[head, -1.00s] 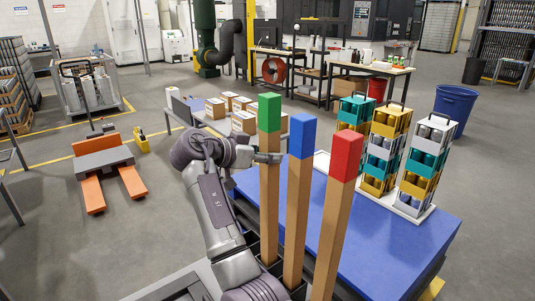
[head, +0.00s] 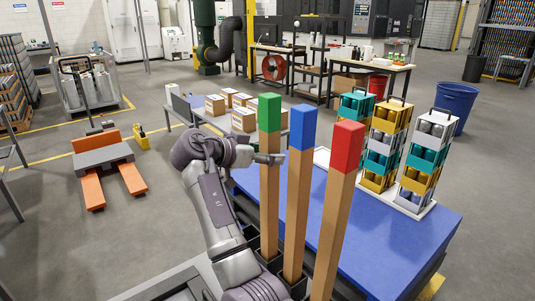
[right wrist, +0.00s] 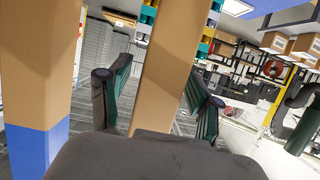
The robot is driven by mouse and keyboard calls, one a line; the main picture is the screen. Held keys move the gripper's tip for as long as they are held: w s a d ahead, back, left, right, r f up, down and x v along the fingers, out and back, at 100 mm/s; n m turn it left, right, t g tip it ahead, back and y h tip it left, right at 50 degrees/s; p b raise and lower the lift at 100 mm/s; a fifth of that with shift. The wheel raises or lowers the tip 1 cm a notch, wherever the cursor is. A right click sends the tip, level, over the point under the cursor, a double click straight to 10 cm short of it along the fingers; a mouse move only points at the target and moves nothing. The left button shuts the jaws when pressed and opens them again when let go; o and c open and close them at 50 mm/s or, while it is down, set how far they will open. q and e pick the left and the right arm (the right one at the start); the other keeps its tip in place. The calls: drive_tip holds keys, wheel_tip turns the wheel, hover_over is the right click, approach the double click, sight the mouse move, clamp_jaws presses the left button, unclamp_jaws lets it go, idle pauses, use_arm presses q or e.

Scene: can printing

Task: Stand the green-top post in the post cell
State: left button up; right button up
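The green-top post (head: 269,185) is a tall tan square post. It stands upright at the left of a row of three, its foot in a dark holder (head: 258,270). The blue-top post (head: 298,205) and red-top post (head: 334,225) stand to its right. My right gripper (head: 270,158) is at the green-top post, a little below its green end. In the right wrist view its two fingers (right wrist: 155,100) are apart, on either side of a tan post (right wrist: 165,70), with narrow gaps showing. The blue-top post (right wrist: 38,90) is close at left there. My left gripper is not in view. I cannot pick out the post cell.
A blue table (head: 395,245) lies behind the posts. It carries stacked yellow, teal and white crates (head: 425,160) on a white tray. Cardboard boxes (head: 243,120) stand on a bench beyond. An orange pallet jack (head: 108,160) is at left, with open floor around it.

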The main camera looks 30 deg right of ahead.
drive_tip(key=shift+a, duration=0.15)
drive_tip(key=v, duration=1.1)
drive_tip(key=shift+a+r, duration=0.2)
drive_tip(key=shift+a, duration=0.15)
drive_tip(key=shift+s, duration=0.1)
